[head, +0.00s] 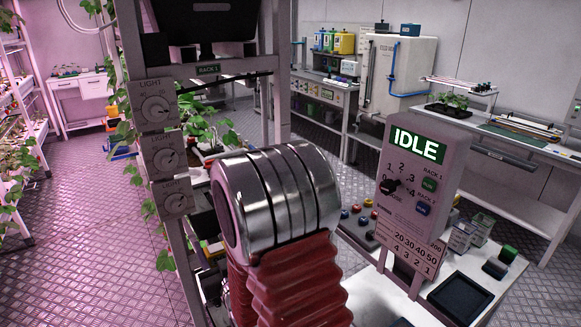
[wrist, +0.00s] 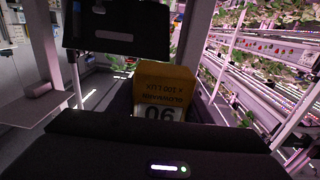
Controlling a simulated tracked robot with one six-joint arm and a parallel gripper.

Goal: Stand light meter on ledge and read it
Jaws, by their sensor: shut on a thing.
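The light meter (wrist: 163,78) is a yellow block with a white number window, in the middle of the wrist view. Its lettering, "x 100 LUX", is upside down; the number looks like 90 inverted. My gripper (wrist: 162,112) is shut on the meter; its dark body with a small lit light fills the bottom of this view and hides the meter's near end. The fingertips are not clear. I cannot make out the meter in the head view. I cannot tell which surface is the ledge or whether the meter touches one.
In the head view, a grey rack post (head: 165,150) carries several LIGHT dials. A control panel (head: 418,190) reads IDLE above a white bench (head: 505,297). My silver and red arm blocks the middle. In the wrist view, a dark panel (wrist: 115,28) hangs close above the meter; planted racks (wrist: 255,75) stand right.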

